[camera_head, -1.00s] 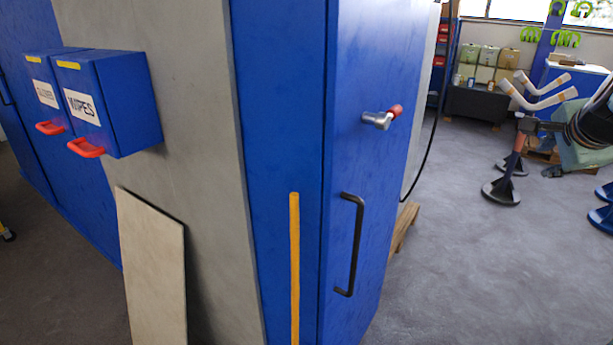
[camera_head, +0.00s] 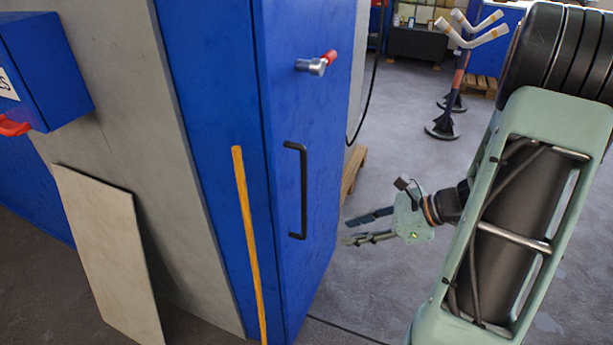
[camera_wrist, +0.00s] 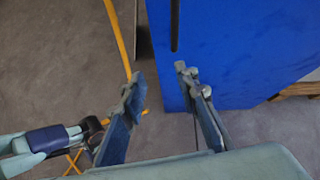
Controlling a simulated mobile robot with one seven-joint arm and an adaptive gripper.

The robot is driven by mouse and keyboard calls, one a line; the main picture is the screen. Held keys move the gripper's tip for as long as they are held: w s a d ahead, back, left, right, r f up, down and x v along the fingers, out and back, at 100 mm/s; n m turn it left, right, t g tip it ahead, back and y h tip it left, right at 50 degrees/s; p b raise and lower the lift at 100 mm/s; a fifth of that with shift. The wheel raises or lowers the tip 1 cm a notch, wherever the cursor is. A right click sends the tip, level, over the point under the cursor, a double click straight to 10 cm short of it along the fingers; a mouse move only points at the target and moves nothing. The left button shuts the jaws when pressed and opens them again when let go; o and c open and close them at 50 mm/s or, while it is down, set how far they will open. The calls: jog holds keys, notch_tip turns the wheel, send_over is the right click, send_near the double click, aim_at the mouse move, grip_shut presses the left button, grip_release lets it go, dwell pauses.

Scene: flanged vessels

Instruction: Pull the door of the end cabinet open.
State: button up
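The end cabinet is blue, and its door (camera_head: 325,130) stands shut. A black vertical bar handle (camera_head: 303,190) is on the door, with a grey latch with a red end (camera_head: 315,65) above it. My gripper (camera_head: 348,229) is open and empty, to the right of the handle and apart from it, with its fingers pointing left toward the door. In the wrist view the two fingers of my gripper (camera_wrist: 160,78) are spread. The blue door face (camera_wrist: 225,45) lies ahead, and a dark bar that looks like the handle (camera_wrist: 174,25) shows above the gap between the fingers.
A yellow pole (camera_head: 248,240) stands in front of the cabinet's left panel. A pale board (camera_head: 110,250) leans on the grey wall. A blue box (camera_head: 45,70) hangs at the left. A wooden pallet (camera_head: 353,172) lies behind the cabinet.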

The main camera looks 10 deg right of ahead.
notch_tip(320, 180, up, 8)
jog(key=w+a+m+t+y, duration=0.3)
jog(key=m+t, duration=0.2)
jog(key=t, duration=0.2)
jog(key=p+x, duration=0.1)
jog(key=x, duration=0.9)
jog(key=shift+r, duration=0.35)
grip_shut()
